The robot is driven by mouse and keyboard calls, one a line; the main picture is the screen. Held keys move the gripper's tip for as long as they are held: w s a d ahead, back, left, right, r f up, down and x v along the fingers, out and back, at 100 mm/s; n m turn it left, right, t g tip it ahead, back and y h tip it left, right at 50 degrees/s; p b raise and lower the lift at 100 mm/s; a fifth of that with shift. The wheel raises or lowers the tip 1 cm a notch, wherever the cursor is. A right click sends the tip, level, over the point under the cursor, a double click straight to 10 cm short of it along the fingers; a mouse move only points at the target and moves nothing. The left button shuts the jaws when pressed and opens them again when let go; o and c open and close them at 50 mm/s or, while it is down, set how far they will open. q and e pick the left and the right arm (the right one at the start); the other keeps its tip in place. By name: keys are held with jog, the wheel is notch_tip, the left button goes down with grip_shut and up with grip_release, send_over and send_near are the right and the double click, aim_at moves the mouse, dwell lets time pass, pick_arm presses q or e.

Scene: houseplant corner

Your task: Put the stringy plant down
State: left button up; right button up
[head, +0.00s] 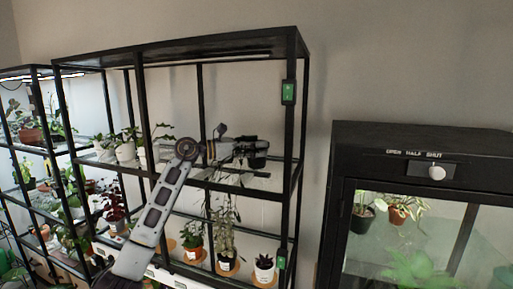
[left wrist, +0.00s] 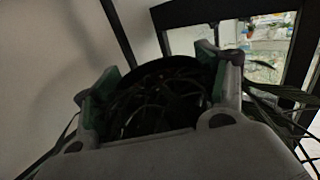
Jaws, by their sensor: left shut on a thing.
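My left gripper (head: 254,148) is shut on the dark pot of the stringy plant (head: 259,161), at the upper glass shelf (head: 240,178) of the black rack. In the left wrist view, the green-padded fingers of my left gripper (left wrist: 160,85) sit on either side of the round black pot. Thin dark stems of the stringy plant (left wrist: 165,95) fill the pot and trail out at both sides. Whether the pot's base touches the shelf is hidden. My right gripper is not in view.
Several potted plants (head: 125,150) stand at the left of the same shelf. Below are a tall pale-stemmed plant (head: 226,235), a leafy plant (head: 192,236) and a dark succulent (head: 264,262). Black rack posts (head: 290,150) frame the shelf. A glass-fronted cabinet (head: 425,150) stands at right.

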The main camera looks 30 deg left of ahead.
pick_arm(q)
jog(key=shift+s+d+f+b, duration=0.2)
jog(key=shift+d+f+b, duration=0.2)
jog(key=shift+f, duration=0.2)
jog(key=shift+a+f, duration=0.1)
jog(key=shift+f, duration=0.15)
jog(key=shift+a+f+b, duration=0.2)
jog(key=shift+f+b, duration=0.2)
jog(key=shift+b, duration=0.05)
jog(key=shift+w, duration=0.1)
jog(key=shift+d, duration=0.15)
jog(key=shift+f+b, duration=0.3)
jog(key=shift+b, duration=0.05)
jog(key=o, duration=1.2)
